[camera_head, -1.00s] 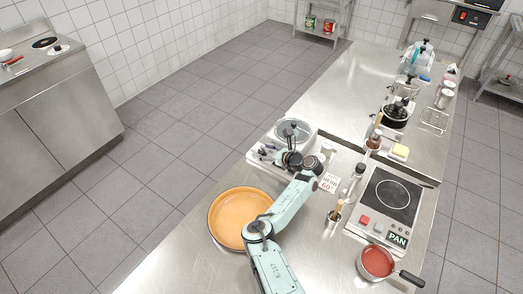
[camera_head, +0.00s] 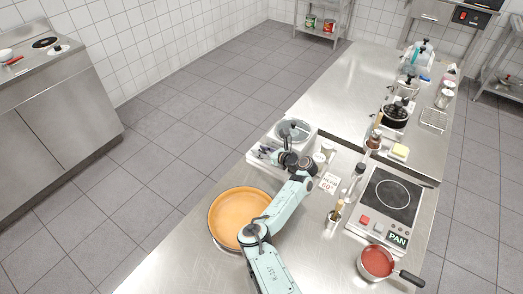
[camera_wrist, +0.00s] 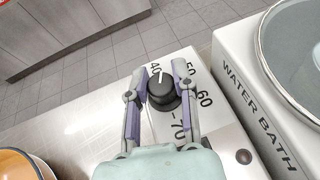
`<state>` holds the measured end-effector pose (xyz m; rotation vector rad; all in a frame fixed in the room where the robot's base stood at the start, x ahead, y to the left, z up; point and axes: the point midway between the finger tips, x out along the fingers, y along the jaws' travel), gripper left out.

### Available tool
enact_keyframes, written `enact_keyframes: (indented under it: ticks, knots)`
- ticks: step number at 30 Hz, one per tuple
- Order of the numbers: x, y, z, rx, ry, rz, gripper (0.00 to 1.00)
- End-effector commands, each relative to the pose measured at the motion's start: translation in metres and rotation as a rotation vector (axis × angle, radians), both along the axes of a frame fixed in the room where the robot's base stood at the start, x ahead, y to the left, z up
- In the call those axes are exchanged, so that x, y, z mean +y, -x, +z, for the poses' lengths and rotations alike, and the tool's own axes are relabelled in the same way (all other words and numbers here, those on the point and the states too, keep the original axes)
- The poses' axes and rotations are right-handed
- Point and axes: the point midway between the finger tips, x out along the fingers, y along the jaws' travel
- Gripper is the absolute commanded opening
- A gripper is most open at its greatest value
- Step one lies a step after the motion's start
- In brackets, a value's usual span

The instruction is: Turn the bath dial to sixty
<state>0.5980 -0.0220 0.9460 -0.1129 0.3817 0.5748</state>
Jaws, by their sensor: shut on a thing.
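The water bath (camera_head: 312,133) is a white box with a round lid, beside my arm in the head view. Its panel shows in the wrist view with the words WATER BATH (camera_wrist: 262,110). The bath dial (camera_wrist: 161,92) is a black knob with a white pointer line, on a white plate marked 40, 50, 60 and 70. The pointer faces up in the picture, between 40 and 50, seemingly nearer 40. My gripper (camera_wrist: 160,88) is shut on the dial, one finger on each side. In the head view my gripper (camera_head: 266,152) is at the bath's near side, partly hiding the panel.
A sign reading 60° (camera_head: 328,183) stands right of my arm. A large orange pan (camera_head: 232,212) lies left of it. A hob (camera_head: 365,228), a saucepan of red sauce (camera_head: 377,262) and several jars are to the right. The counter's far left part is clear.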

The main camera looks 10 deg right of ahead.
Motion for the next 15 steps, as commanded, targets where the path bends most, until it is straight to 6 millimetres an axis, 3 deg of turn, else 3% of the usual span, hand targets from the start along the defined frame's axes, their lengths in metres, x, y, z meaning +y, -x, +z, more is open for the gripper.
enact_keyframes:
  ticks: [15]
  knots:
    - [0.0029, -0.0006, 0.0019, -0.005, 0.001, -0.4, 0.0]
